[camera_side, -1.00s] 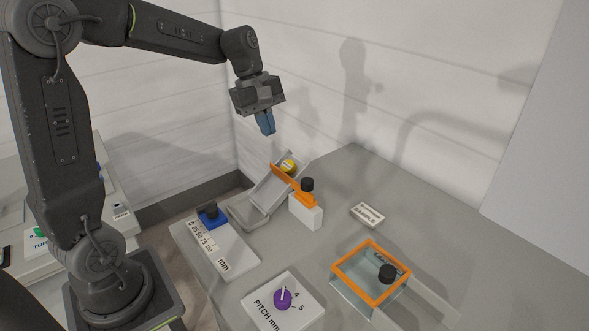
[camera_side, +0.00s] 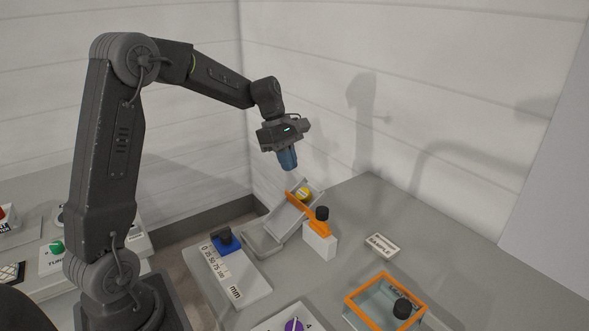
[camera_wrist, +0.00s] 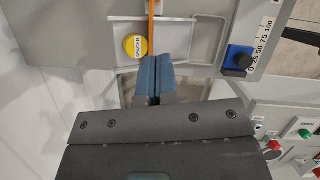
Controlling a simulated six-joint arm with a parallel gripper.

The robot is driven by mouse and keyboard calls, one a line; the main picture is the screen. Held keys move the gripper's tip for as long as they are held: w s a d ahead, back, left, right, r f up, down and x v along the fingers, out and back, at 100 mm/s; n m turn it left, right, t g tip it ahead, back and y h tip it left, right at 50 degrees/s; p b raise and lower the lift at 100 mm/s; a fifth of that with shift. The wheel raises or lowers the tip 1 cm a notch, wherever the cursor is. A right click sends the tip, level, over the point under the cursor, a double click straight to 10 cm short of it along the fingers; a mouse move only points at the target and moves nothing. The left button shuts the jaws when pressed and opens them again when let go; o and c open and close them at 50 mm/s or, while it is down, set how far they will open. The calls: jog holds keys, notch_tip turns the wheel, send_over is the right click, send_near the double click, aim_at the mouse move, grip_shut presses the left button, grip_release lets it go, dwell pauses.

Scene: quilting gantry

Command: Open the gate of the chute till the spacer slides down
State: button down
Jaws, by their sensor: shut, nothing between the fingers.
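The grey chute (camera_side: 284,221) slopes down to the left into a grey tray (camera_side: 259,241). The yellow round spacer (camera_side: 303,194) lies in the chute's upper part, and its label shows in the wrist view (camera_wrist: 135,46). The orange gate (camera_side: 306,204) crosses the chute just below the spacer; it shows as a thin orange bar in the wrist view (camera_wrist: 152,30). A black knob (camera_side: 322,213) stands at the gate's outer end, above a white block (camera_side: 319,241). My gripper (camera_side: 288,166) is shut and empty, its blue fingers above the chute, apart from gate and spacer.
A blue slider with a black knob (camera_side: 224,238) sits on a scale plate left of the tray. A SAMPLE plate (camera_side: 382,247) and an orange-framed box (camera_side: 384,301) with a black knob stand to the right. A purple dial (camera_side: 294,325) is at the front. A wall rises behind.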

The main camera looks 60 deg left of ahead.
send_over(306, 207)
jog(key=s+a, duration=0.2)
jog(key=f, duration=0.6)
jog(key=shift+d+f, duration=0.25)
jog(key=shift+f, duration=0.15)
jog(key=d, duration=0.3)
jog(key=shift+w+f, duration=0.35)
jog(key=shift+w, duration=0.05)
jog(key=shift+w+d, duration=0.15)
jog(key=shift+d, duration=0.4)
